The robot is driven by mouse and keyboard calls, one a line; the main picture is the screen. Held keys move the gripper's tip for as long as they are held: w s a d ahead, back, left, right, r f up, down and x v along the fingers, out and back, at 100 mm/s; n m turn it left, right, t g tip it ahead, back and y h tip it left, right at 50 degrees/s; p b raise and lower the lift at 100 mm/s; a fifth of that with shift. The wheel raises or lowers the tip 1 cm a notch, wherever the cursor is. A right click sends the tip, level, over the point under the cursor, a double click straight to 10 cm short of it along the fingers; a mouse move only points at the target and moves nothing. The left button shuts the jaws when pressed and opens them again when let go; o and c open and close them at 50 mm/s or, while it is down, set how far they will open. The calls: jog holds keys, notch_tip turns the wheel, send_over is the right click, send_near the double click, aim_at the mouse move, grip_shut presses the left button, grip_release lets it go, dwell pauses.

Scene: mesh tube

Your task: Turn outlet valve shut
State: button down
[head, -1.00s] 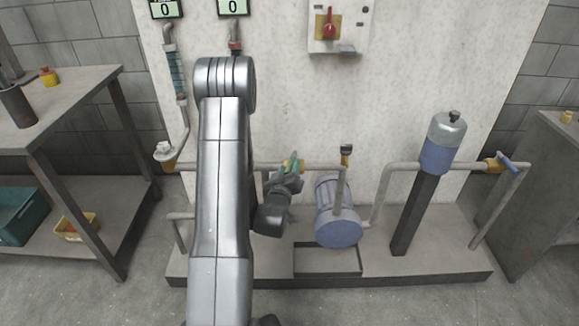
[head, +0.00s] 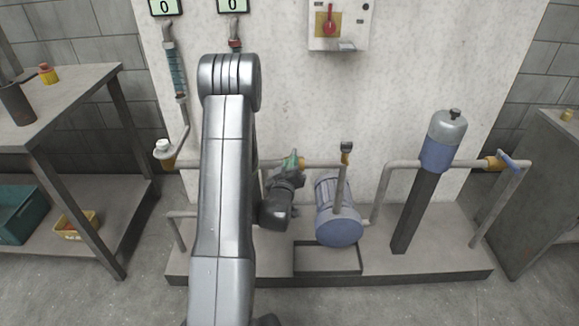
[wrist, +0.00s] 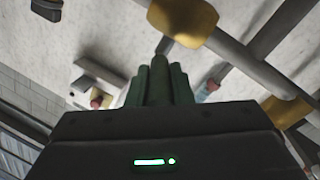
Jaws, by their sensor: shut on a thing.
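My gripper (head: 291,161) is at a yellow-bodied valve on the horizontal pipe, left of the blue pump. In the wrist view, its green fingers (wrist: 160,82) are closed around a dark grey lever (wrist: 164,45) beside the yellow valve body (wrist: 184,22). The fingers hide most of the lever, so its exact angle is hard to tell. Another yellow valve with a blue handle (head: 507,160) is on the pipe at the far right, away from my gripper. The pictures do not label which one is the outlet valve.
The blue pump (head: 338,222) stands just right of my gripper, with a filter canister (head: 443,140) on a post further right. A red switch (head: 329,19) is on the wall panel above. A workbench (head: 62,98) is at left. Bare floor lies in front.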

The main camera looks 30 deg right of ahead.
jog(key=y+b, duration=0.1)
jog(key=d+n+t+y+b, duration=0.1)
jog(key=b, duration=0.1)
jog(key=shift+s+f, duration=0.2)
jog(key=shift+s, duration=0.05)
jog(key=shift+s+d+r+n+t+y+b, duration=0.1)
jog(key=shift+r+n+t+y+b, duration=0.1)
jog(key=shift+n+t+y+b, duration=0.3)
jog(key=c, duration=1.3)
grip_release()
jog(key=v, duration=1.3)
jog(key=shift+s+b, duration=0.3)
jog(key=shift+s, duration=0.1)
